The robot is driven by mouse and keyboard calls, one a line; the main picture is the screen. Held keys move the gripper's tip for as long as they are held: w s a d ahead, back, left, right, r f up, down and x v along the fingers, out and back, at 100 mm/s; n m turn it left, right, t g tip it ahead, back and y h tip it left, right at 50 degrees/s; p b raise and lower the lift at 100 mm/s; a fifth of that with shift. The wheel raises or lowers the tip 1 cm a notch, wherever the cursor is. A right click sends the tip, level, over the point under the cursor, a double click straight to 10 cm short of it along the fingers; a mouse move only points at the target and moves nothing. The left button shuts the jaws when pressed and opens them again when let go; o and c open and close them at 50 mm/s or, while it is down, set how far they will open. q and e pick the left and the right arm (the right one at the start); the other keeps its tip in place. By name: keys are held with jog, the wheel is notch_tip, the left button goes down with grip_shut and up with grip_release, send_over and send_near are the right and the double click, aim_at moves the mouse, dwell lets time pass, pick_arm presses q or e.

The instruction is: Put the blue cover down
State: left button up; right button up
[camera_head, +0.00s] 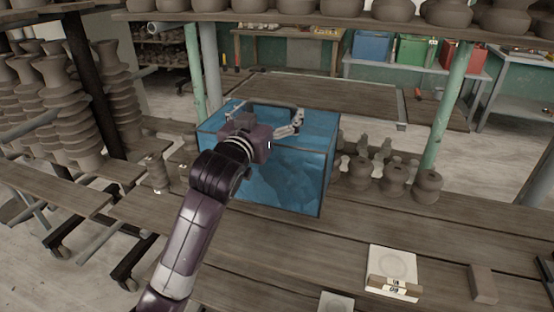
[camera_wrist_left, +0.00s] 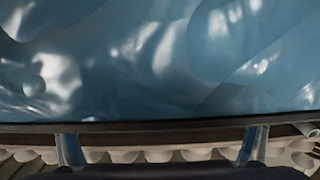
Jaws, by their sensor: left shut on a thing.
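The blue cover (camera_head: 295,180) is a see-through box shape with dark edges at the middle of the head view. Its lower edge is close to the wooden table; I cannot tell whether it touches. Clay lumps show dimly through the cover. My right gripper is not in view.
Several clay pots (camera_head: 393,180) stand right of the cover. Stacked clay vases (camera_head: 65,100) stand at the left. A white tile (camera_head: 390,262) and a small block (camera_head: 483,284) lie on the front right. A green post (camera_head: 450,105) rises behind the pots. Bare planks (camera_head: 340,235) lie before the cover.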

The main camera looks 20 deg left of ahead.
aim_at(258, 176)
pick_arm(q)
notch_tip(258, 176, down, 12)
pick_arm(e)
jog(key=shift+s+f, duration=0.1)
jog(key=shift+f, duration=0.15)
pick_arm(q)
jog(key=shift+f, duration=0.15)
jog(key=o, duration=1.7)
jog(key=shift+f, duration=0.1)
jog(key=shift+c, duration=0.2)
jog(key=shift+s, duration=0.1)
jog(key=s+b, duration=0.1)
jog(key=s, duration=1.1)
jog(key=shift+a+b, duration=0.2)
jog(key=shift+b, duration=0.2)
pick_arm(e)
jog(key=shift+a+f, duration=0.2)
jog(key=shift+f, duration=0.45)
